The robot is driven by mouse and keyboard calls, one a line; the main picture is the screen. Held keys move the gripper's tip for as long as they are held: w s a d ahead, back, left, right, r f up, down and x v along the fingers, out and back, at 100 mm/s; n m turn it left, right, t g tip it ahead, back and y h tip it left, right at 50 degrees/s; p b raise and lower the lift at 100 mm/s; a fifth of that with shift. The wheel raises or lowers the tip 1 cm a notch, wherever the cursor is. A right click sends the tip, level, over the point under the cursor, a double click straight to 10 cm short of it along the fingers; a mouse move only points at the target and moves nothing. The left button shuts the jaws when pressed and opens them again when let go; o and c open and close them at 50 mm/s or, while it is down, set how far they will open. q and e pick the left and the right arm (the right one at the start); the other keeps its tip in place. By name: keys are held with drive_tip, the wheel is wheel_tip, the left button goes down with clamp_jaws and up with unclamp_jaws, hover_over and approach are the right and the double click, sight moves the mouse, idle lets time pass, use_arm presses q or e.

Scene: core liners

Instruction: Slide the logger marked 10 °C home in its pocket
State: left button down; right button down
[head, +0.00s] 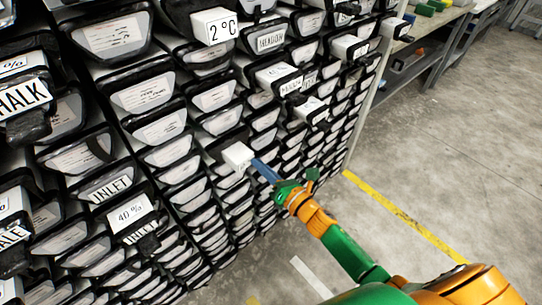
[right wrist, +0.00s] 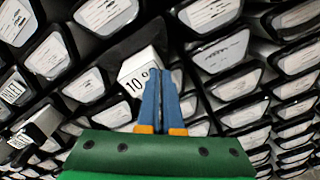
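The logger (right wrist: 138,70) is a white block whose face reads 10, with the rest of its mark partly hidden by my fingers. It sits in a dark pocket and its white end stands out from the rack front. The same white block shows in the head view (head: 238,156), its mark not readable there. My right gripper (head: 257,163) is at its right side. In the right wrist view the blue fingers (right wrist: 163,72) are together with nothing seen between them, their tips over the block's right edge. Whether they touch it I cannot tell. My left gripper is not in view.
The rack holds many dark-framed core liners with white labels. Other white blocks stand out nearby, such as one marked 2 °C (head: 214,27) and one marked 40 % (head: 131,211). Open concrete floor (head: 450,140) with a yellow line (head: 400,213) lies to the right.

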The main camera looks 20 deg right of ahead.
drive_tip(key=shift+w+a, duration=0.3)
drive_tip(key=shift+a, duration=0.1)
